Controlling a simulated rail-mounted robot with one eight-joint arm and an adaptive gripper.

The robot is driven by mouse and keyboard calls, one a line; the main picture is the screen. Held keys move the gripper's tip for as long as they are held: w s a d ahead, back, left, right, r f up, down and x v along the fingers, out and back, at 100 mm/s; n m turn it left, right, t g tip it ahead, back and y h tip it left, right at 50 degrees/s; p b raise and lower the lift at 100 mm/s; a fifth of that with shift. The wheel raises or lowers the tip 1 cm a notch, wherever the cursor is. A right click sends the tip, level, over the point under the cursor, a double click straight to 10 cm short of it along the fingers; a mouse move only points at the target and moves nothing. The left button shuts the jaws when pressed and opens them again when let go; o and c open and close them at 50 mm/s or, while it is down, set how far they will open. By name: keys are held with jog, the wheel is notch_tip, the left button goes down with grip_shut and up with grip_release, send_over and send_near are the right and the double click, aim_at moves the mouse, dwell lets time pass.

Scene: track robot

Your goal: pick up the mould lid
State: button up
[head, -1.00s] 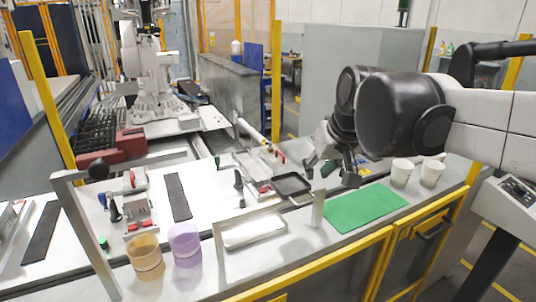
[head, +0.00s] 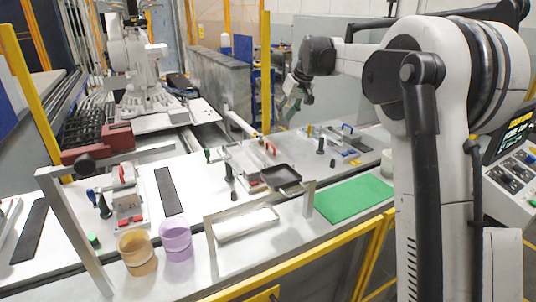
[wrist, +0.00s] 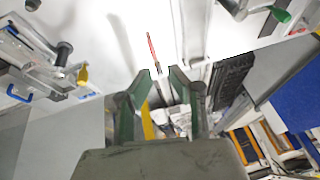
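I cannot tell for sure which thing is the mould lid. A black, shallow square piece with a raised rim (head: 283,177) lies on the white table in the head view, next to a clamp fixture, and may be it. My gripper (head: 294,106) is raised beyond the table's far side, clear of that piece. In the wrist view its two green-lined fingers (wrist: 158,74) stand apart with nothing between the tips. The black piece cannot be made out in the wrist view.
A green mat (head: 352,200) lies right of the black piece. A metal frame (head: 212,245), an orange cup (head: 137,254) and a purple cup (head: 176,242) stand at the front. Clamp fixtures (head: 126,200) stand along the table.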

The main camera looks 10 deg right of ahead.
send_near(271, 145)
jog(key=shift+y, duration=0.3)
jog(key=w+f, duration=0.2)
jog(key=f, duration=0.1)
jog(key=w+f+p, duration=0.1)
jog(key=f, duration=0.1)
jog(key=shift+a, duration=0.3)
jog(key=shift+s+p+x, duration=0.15)
jog(key=shift+p+x, duration=0.2)
jog(key=shift+x, duration=0.95)
jog(key=shift+s+p+x, duration=0.1)
jog(key=shift+p+x, duration=0.2)
jog(key=shift+x, duration=0.95)
jog(key=shift+a, duration=0.15)
grip_shut()
